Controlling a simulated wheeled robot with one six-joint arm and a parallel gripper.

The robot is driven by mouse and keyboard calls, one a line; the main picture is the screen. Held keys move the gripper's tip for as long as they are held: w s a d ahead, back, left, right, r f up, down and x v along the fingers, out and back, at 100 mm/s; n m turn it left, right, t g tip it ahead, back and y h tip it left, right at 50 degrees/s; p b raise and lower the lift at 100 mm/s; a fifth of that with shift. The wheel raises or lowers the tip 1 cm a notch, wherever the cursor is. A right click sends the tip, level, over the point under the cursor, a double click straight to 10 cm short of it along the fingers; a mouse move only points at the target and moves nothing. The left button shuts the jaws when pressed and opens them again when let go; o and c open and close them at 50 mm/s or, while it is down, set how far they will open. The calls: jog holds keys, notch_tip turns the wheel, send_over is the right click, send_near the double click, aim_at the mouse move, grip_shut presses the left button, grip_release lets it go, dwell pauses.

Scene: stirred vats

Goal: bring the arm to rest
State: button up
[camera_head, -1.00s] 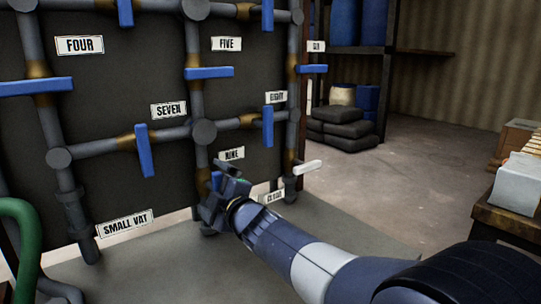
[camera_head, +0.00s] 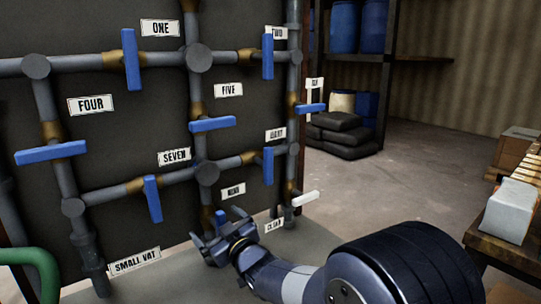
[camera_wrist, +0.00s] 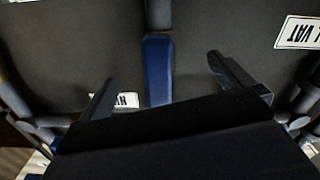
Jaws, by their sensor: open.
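My gripper (camera_head: 220,228) is low in front of the pipe panel, just below the NINE label (camera_head: 233,190). Its two fingers are apart and hold nothing. In the wrist view, the blue handle of valve nine (camera_wrist: 157,70) hangs down between the open fingers (camera_wrist: 166,85). Whether they touch it I cannot tell. In the head view only the tip of that blue handle (camera_head: 221,216) shows beside the gripper. My arm bends back from the gripper to the lower right, with its large dark joint near the camera.
Several blue valve handles stand out from the panel, such as those by SEVEN (camera_head: 152,199) and EIGHT (camera_head: 268,166). A table (camera_head: 513,254) stands at the right. The floor (camera_head: 385,200) between is clear.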

jog(key=shift+r+m+p, duration=0.15)
jog(key=shift+m+p, duration=1.35)
jog(key=shift+p, duration=0.05)
jog(key=shift+d, duration=0.1)
